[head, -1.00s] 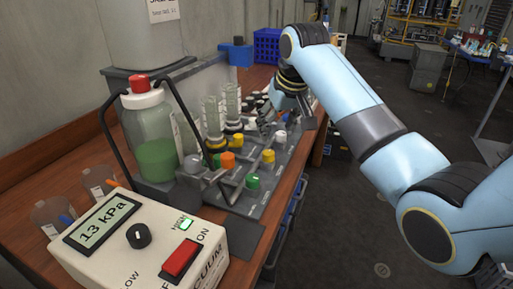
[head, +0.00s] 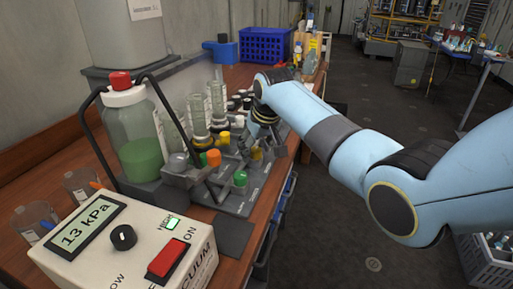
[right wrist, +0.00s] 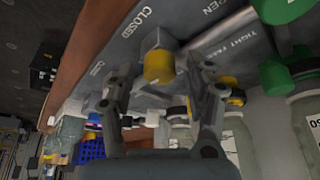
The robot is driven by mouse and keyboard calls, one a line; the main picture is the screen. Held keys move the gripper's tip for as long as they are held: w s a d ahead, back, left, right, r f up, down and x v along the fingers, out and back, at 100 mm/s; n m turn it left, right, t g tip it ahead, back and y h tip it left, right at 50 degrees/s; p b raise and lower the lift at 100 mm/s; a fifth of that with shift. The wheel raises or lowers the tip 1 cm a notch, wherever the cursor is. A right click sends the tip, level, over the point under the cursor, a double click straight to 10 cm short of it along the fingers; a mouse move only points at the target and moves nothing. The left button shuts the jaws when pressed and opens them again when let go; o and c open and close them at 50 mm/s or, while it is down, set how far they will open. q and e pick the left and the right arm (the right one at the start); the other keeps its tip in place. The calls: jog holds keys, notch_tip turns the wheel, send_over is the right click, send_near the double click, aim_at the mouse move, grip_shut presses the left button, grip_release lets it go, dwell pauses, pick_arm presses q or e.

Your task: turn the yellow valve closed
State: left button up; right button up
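The yellow valve (head: 257,153) stands on the grey valve panel (head: 262,180) on the bench, partly hidden by my right gripper in the head view. In the right wrist view the yellow valve knob (right wrist: 158,67) sits between the two fingers of my right gripper (right wrist: 160,72). The fingers are open, with a gap on each side of the knob. Panel lettering reads "CLOSED" and "OPEN" near the knob. In the head view my right gripper (head: 262,142) reaches down over the panel. My left gripper is not in view.
A green valve (head: 240,178), an orange valve (head: 214,157) and another yellow knob (head: 225,137) are nearby. A bottle with green liquid (head: 138,150) and a vacuum box (head: 125,245) reading 13 kPa stand left. A blue crate (head: 265,45) is behind.

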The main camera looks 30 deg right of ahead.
grip_shut()
